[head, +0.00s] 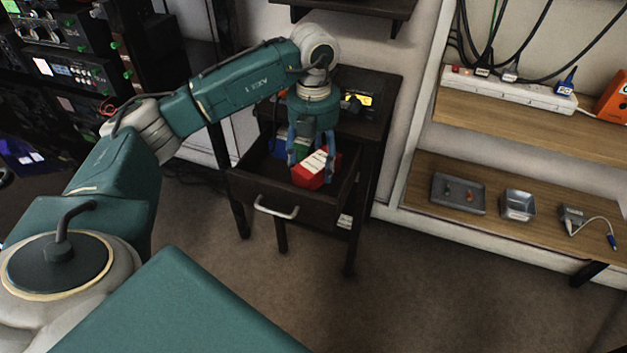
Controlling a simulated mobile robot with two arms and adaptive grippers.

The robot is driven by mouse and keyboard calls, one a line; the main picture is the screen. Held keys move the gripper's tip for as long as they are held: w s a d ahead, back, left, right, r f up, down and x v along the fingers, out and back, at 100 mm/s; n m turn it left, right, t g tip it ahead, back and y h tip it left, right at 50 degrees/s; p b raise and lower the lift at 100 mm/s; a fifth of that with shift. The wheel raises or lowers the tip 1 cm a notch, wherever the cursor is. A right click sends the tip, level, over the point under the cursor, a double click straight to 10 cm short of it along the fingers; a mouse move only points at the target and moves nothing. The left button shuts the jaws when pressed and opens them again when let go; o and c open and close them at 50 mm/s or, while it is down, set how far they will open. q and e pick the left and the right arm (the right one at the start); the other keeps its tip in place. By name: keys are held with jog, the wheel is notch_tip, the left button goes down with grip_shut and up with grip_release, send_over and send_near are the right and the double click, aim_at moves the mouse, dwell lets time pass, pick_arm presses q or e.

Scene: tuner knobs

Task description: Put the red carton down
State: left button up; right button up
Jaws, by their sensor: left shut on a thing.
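The red carton (309,177), red with a white label side, is tilted at the open drawer (272,199) of a small dark stand. My left gripper (312,160) reaches down from above and is shut on the red carton, its blue fingers on either side. I cannot tell whether the carton touches the drawer floor. My right gripper is not in view.
A blue and green item (281,147) lies in the drawer behind the carton. A device with a yellow display (359,101) sits on the stand.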

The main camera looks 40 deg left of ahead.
aim_at(314, 158)
pick_arm(q)
notch_tip(314, 158, down, 4)
jog(key=shift+f+b, duration=0.1)
jog(key=shift+b, duration=0.2)
jog(key=shift+f, duration=0.45)
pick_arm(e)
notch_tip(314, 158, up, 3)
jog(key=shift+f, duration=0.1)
pick_arm(q)
jog(key=shift+f, duration=0.1)
jog(key=o, duration=1.2)
jog(key=shift+o, duration=0.2)
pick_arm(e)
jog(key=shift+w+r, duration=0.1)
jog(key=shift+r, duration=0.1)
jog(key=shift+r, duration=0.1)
pick_arm(q)
notch_tip(314, 158, up, 12)
jog(key=shift+r+p, duration=0.15)
jog(key=shift+p, duration=0.75)
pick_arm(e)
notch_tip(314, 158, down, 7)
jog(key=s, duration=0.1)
